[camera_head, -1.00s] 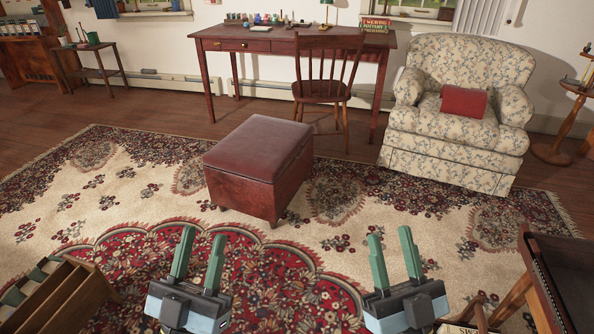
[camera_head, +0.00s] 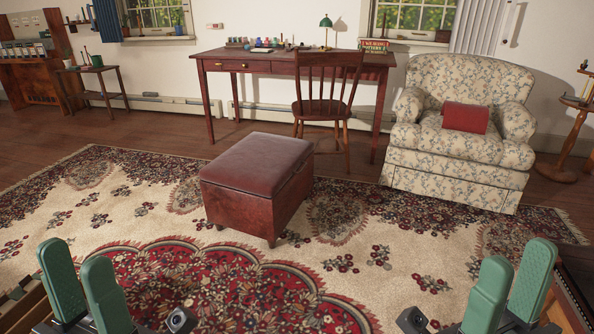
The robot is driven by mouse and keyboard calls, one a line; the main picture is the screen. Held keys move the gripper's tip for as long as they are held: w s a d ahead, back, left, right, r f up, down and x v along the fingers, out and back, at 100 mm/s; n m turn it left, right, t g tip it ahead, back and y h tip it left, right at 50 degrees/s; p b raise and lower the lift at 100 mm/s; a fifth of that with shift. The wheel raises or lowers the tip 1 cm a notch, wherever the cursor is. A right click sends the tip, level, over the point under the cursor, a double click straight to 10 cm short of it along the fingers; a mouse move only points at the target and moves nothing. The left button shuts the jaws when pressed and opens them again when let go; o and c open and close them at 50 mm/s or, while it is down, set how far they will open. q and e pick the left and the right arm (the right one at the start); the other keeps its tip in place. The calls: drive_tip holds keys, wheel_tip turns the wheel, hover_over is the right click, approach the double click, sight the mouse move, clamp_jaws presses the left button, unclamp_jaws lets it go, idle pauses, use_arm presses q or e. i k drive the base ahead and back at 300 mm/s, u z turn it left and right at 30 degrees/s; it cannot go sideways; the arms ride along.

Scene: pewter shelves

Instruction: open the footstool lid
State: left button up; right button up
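The footstool (camera_head: 240,209) is a dark red-brown box on short legs, standing on the patterned rug in the middle of the head view. Its padded red lid (camera_head: 257,159) is down, closed on the box. My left gripper (camera_head: 80,268) is at the lower left, its two green fingers apart with nothing between them. My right gripper (camera_head: 512,277) is at the lower right, also open and empty. Both are in front of the footstool, well apart from it.
The patterned rug (camera_head: 400,250) is clear around the footstool. Behind it are a wooden chair (camera_head: 325,95) and a desk (camera_head: 225,68). A floral armchair (camera_head: 452,150) with a red cushion (camera_head: 466,117) stands at right. Wooden furniture edges show at the lower left and lower right.

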sight(261, 163)
drive_tip(key=u, duration=0.4)
drive_tip(key=i, duration=2.95)
drive_tip(key=z, duration=0.4)
